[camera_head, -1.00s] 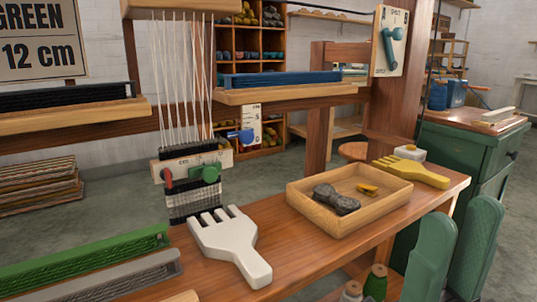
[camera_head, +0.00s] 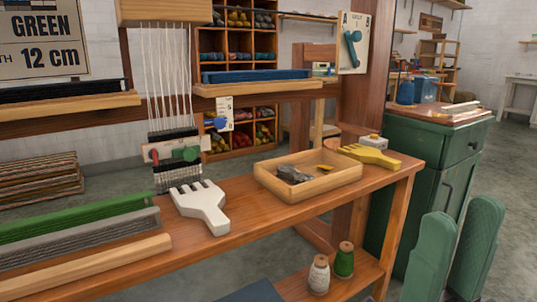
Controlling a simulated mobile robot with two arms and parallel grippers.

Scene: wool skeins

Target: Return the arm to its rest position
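My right gripper (camera_head: 463,210) is at the lower right of the head view. Its two green, rounded fingers point up, stand apart and have nothing visible between them. It is in front of the green cabinet (camera_head: 386,205) in the picture and right of the wooden bench (camera_head: 250,225). No bench object touches it in view. My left gripper is not in view.
Two spools, white (camera_head: 319,275) and green (camera_head: 344,261), stand on the lower shelf. Grey floor (camera_head: 510,190) is clear at right.

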